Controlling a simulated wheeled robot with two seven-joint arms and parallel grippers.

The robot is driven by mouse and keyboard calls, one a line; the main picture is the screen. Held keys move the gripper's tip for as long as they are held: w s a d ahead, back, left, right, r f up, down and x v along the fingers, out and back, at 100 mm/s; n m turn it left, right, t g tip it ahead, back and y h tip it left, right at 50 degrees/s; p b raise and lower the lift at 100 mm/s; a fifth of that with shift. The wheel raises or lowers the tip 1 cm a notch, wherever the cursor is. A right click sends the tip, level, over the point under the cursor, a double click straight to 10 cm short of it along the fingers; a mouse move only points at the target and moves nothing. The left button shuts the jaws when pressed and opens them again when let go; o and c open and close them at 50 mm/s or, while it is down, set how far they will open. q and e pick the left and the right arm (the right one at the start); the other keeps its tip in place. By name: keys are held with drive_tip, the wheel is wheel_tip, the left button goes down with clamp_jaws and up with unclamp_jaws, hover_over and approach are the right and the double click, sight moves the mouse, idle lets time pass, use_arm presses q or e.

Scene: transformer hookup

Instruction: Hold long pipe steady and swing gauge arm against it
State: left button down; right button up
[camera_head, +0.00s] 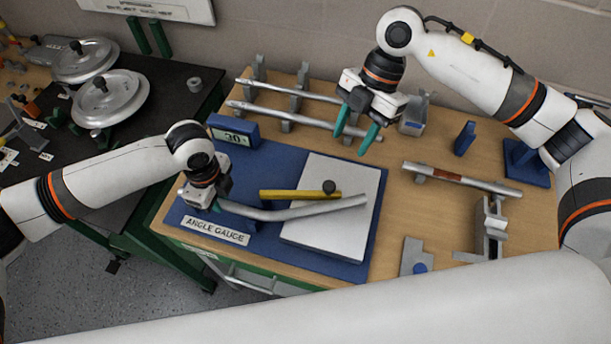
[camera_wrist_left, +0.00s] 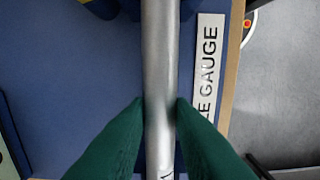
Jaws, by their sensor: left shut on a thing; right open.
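The long pipe (camera_head: 296,211) is grey metal with a bend and lies across the angle gauge's blue base (camera_head: 366,239) and pale plate (camera_head: 328,242). My left gripper (camera_head: 218,204) is shut on the pipe's left end; the left wrist view shows both green fingertips (camera_wrist_left: 160,104) touching the sides of the pipe (camera_wrist_left: 160,50). The yellow gauge arm (camera_head: 287,195) with a black knob (camera_head: 329,187) lies just behind the pipe; a narrow gap seems to separate them, widest at the right. My right gripper (camera_head: 357,132) is open and empty, above and behind the gauge plate.
A blue block marked 30 (camera_head: 234,131) stands at the base's back left. Two straight pipes (camera_head: 290,117) rest on holders behind. Another pipe (camera_head: 462,178) and metal fixtures (camera_head: 490,229) stand on the right. Bare wooden table (camera_head: 415,215) shows right of the gauge.

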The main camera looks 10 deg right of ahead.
use_arm(q)
drive_tip(key=c, duration=1.2)
unclamp_jaws()
wheel_tip(320, 180, up, 12)
